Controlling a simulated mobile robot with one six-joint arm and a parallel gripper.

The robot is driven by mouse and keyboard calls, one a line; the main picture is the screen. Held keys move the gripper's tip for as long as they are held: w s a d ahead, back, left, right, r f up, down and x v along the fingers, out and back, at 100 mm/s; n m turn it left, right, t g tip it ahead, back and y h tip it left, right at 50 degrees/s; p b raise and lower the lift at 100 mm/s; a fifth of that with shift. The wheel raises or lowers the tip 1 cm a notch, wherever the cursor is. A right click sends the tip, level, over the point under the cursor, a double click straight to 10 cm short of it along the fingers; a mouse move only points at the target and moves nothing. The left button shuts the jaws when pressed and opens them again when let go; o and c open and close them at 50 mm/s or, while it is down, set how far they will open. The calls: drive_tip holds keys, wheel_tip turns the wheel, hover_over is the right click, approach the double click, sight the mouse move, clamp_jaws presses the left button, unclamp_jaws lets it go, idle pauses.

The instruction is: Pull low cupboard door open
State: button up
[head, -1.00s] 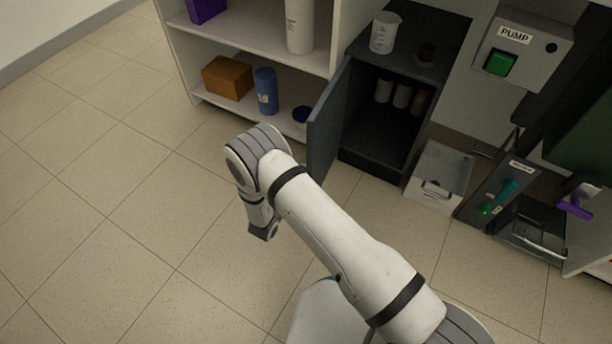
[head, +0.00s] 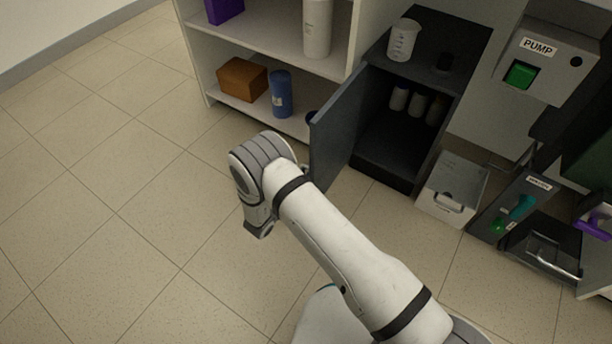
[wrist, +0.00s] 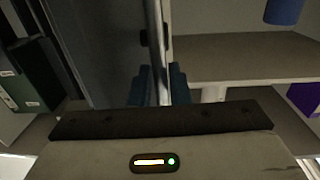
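The low cupboard door (head: 338,128) is dark grey and stands well open, swung out to the left of the dark cupboard (head: 385,168). In the wrist view the door panel (wrist: 95,45) fills the upper left. A thin grey upright bar (wrist: 157,50), which looks like the door's handle, runs down between the blue fingers of my gripper (wrist: 162,82). The fingers sit close on both sides of it and appear shut on it; their tips are partly hidden. In the head view my arm hides the fingers.
White shelves (head: 345,55) with an orange-brown box (head: 242,79) and a blue bottle (head: 281,94) stand left of the door. A light drawer (head: 452,190) juts out at right. The floor (head: 130,200) at left is clear.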

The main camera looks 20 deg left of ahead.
drive_tip(key=p+v, duration=0.2)
drive_tip(key=v, duration=0.5)
drive_tip(key=shift+s+p, duration=0.3)
drive_tip(key=shift+s, duration=0.05)
drive_tip(key=shift+a, duration=0.1)
